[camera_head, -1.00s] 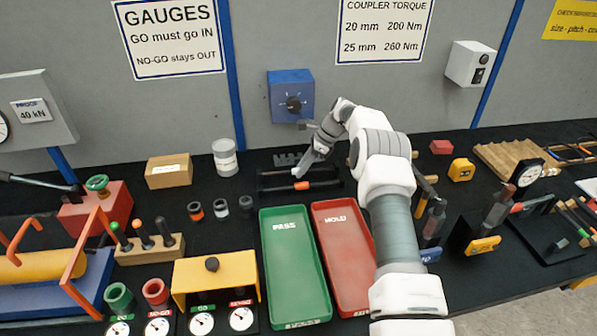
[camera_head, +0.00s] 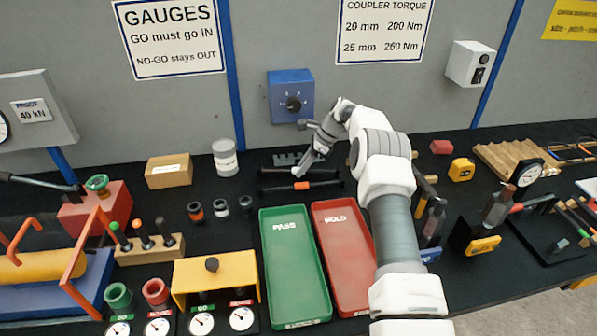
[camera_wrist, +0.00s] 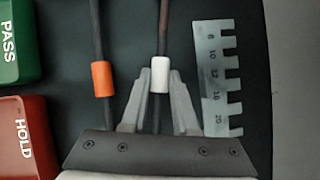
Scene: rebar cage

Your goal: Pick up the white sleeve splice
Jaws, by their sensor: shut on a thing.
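The white sleeve splice (camera_wrist: 160,73) is a short white cylinder around a dark bar (camera_wrist: 160,20) in the wrist view. My gripper (camera_wrist: 158,84) has one finger on each side of it and is shut on it. In the head view my gripper (camera_head: 300,172) comes down over the back bar (camera_head: 273,171) and hides the sleeve. An orange sleeve (camera_wrist: 101,78) sits around a second, parallel bar, to the left of my gripper in the wrist view; it also shows in the head view (camera_head: 302,186).
A grey notched gauge (camera_wrist: 213,75) lies close to the right of my fingers in the wrist view. The green PASS tray (camera_head: 285,320) and red HOLD tray (camera_head: 357,308) stand in front of the bars. A blue dial box (camera_head: 291,85) hangs on the wall behind.

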